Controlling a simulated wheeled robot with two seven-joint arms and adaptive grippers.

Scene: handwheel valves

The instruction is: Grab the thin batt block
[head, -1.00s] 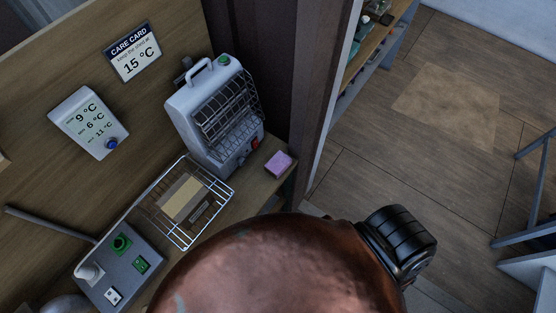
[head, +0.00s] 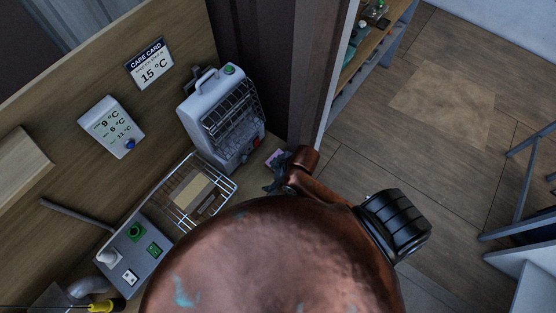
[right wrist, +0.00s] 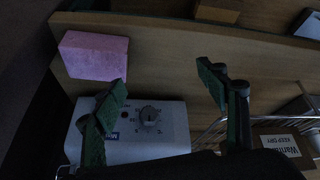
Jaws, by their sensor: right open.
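A pink block (head: 273,156) lies on the shelf at the right of the heater, partly hidden by my right gripper in the head view. In the right wrist view the pink block (right wrist: 93,55) shows whole at the upper left, beyond the left finger and near the shelf edge. My right gripper (head: 274,176) is close beside it. In the right wrist view my gripper (right wrist: 164,86) is open with nothing between its fingers. My left gripper is not in view.
A grey heater (head: 213,112) with a wire guard stands beside the block. A wire rack (head: 232,184) holds a beige, labelled piece (head: 190,189). A grey control box (head: 142,262) and a yellow-handled tool (head: 103,307) are at the lower left.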

